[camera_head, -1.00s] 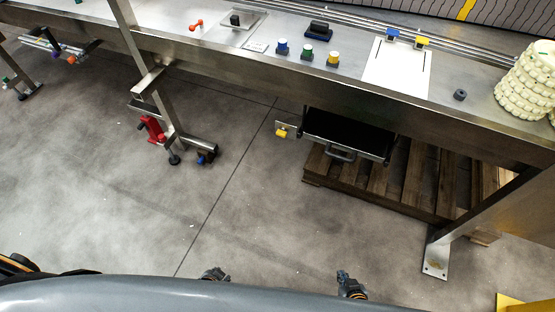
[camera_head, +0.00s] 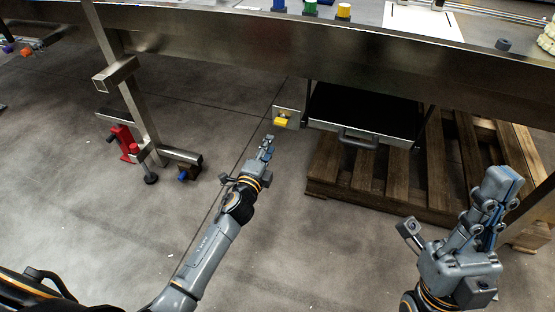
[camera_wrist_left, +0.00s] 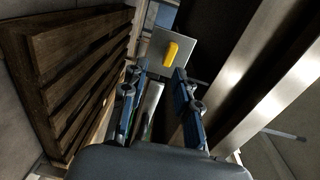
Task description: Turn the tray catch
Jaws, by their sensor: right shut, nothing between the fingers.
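The tray catch (camera_head: 283,120) is a yellow knob on a small metal plate under the conveyor, just left of the black tray (camera_head: 362,113) with its front handle. The yellow catch (camera_wrist_left: 172,52) shows in the left wrist view, tilted on its plate, beyond and between the fingertips. My left gripper (camera_head: 268,148) is just below and left of the catch, apart from it. In the left wrist view my left gripper (camera_wrist_left: 160,88) is open and empty. My right gripper (camera_head: 497,200) is shut and empty, at the right in front of the pallet, away from the catch.
A wooden pallet (camera_head: 343,162) lies on the floor under the tray. The conveyor's steel front rail (camera_head: 220,58) runs above. A conveyor leg (camera_head: 122,92) with a red clamp (camera_head: 125,140) stands at left. The floor between me and the conveyor is clear.

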